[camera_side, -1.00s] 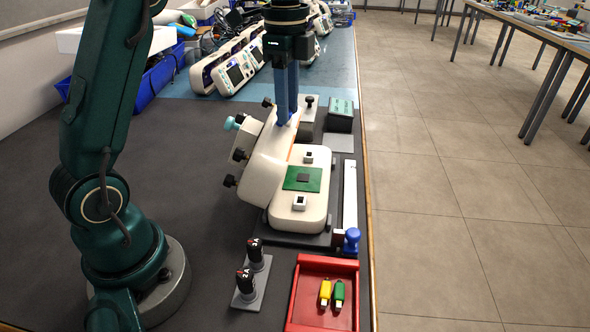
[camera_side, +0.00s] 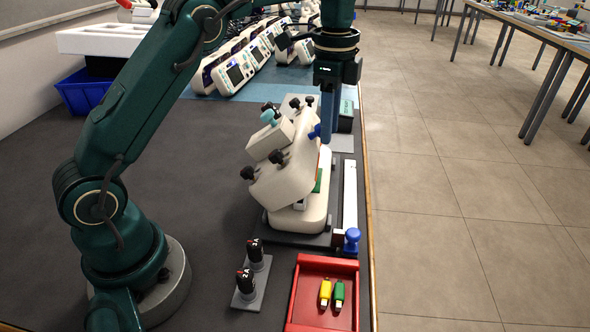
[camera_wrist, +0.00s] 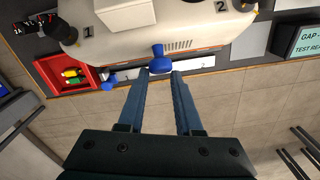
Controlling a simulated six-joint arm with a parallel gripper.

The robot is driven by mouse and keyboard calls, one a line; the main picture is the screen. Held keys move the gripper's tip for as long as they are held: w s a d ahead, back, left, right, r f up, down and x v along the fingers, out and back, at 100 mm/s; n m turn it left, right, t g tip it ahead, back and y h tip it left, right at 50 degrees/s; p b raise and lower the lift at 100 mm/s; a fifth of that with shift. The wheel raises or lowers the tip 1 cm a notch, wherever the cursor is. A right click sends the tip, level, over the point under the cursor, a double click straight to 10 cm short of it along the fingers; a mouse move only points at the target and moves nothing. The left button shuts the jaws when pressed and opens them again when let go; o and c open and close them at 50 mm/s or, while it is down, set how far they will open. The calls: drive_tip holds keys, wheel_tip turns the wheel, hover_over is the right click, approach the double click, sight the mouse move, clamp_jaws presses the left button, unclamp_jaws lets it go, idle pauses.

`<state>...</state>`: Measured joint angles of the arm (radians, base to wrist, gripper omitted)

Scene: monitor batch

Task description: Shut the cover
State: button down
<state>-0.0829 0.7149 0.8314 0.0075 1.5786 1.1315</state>
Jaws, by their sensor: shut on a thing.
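The cover (camera_side: 283,178) is a cream hinged housing with several black knobs and a teal knob on its outer side. It leans over the cream base (camera_side: 303,217), tilted, with a gap on the right. Part of the green board (camera_side: 318,181) shows in that gap. My gripper (camera_side: 328,138) is at the cover's upper right edge, pointing down, its blue fingers beside a blue knob (camera_side: 314,132). In the wrist view the fingertips of my gripper (camera_wrist: 160,72) close on the blue knob (camera_wrist: 157,54) at the cover's edge. The cover hides most of the base.
A red tray (camera_side: 308,262) with a yellow and a green stick stands in front. Two black knobs on a grey plate (camera_side: 247,297) stand left of it. A white strip with a blue knob (camera_side: 351,240) lies along the right. Several handheld devices (camera_side: 235,72) stand behind.

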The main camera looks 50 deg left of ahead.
drive_tip(key=shift+w+d+f, duration=0.35)
drive_tip(key=shift+w+f, duration=0.4)
drive_tip(key=shift+f, duration=0.05)
drive_tip(key=c, duration=0.6)
unclamp_jaws()
drive_tip(key=shift+d, duration=0.1)
